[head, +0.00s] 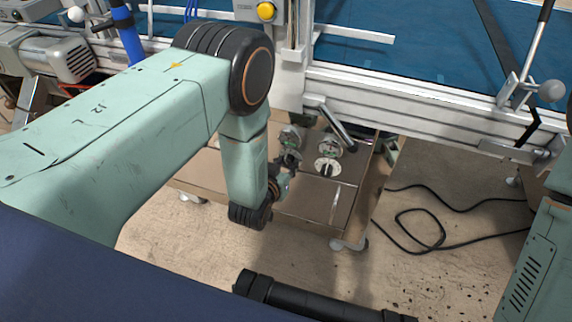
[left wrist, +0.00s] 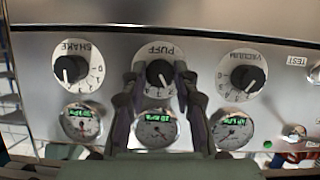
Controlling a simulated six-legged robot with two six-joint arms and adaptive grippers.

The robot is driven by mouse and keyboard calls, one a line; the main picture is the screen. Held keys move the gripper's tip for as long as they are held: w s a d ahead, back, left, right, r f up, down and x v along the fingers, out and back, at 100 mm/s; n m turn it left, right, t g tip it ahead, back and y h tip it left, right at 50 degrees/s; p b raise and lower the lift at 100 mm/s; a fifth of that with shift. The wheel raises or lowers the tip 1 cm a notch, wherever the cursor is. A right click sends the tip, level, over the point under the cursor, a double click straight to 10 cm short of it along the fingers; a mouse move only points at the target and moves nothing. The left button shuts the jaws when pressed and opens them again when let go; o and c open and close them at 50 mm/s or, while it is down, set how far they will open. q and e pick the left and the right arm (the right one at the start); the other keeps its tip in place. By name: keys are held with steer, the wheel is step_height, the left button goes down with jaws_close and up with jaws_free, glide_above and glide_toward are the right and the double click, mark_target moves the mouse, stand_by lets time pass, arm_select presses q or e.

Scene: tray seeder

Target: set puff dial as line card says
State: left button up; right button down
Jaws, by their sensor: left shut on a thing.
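In the left wrist view the puff dial (left wrist: 149,84) is the middle one of three, with its lettering upside down. My left gripper (left wrist: 160,77) has a finger on each side of its black knob (left wrist: 158,71) and is shut on it. The knob's white mark points down the picture; fingers partly cover the numbers. Below it sits the puff gauge (left wrist: 156,130) with a green readout, too small to read surely. In the head view my left gripper (head: 287,164) is at the panel, hiding the puff dial. My right gripper and the line card are not in view.
The shake dial (left wrist: 78,71) and vacuum dial (left wrist: 241,75) flank the puff dial closely, each with a gauge below. A test label (left wrist: 297,61) is farther right. In the head view a black cable (head: 440,225) lies on the floor; an aluminium rail (head: 410,95) runs above the panel.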

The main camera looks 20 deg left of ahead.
arm_select(q)
jaws_close()
steer(key=shift+a+n+h+p, duration=0.15)
steer(key=shift+n+h+p, duration=0.45)
steer(key=shift+n, duration=0.3)
steer(key=shift+n+h, duration=0.7)
steer(key=shift+n, duration=0.3)
steer(key=o, duration=0.7)
jaws_free()
steer(key=shift+o, duration=0.2)
steer(key=shift+s, duration=0.1)
